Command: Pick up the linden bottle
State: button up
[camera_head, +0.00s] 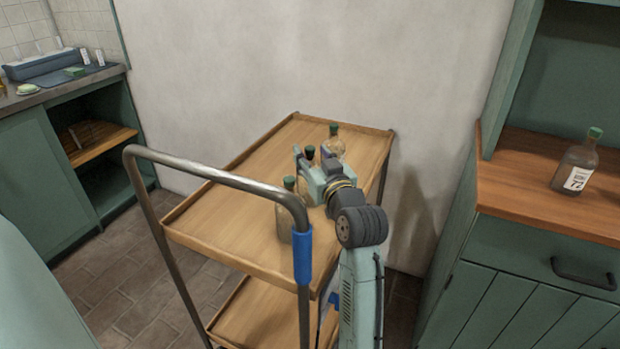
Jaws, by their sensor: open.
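A clear round bottle with a green stopper (335,145) is at the back. A green-capped bottle (284,222) is at the front, partly behind the trolley handle. No label reads linden, so I cannot tell which is the linden bottle. Whether that bottle is between the fingers is hidden.
The trolley's top (225,222) has a raised rim and is bare at left. Its metal handle (215,172) rises in front. A bottle labelled 72 (577,165) stands on the right cabinet (520,200). A green counter (40,170) is at left.

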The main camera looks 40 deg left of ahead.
jog(key=shift+x, duration=1.1)
grip_shut()
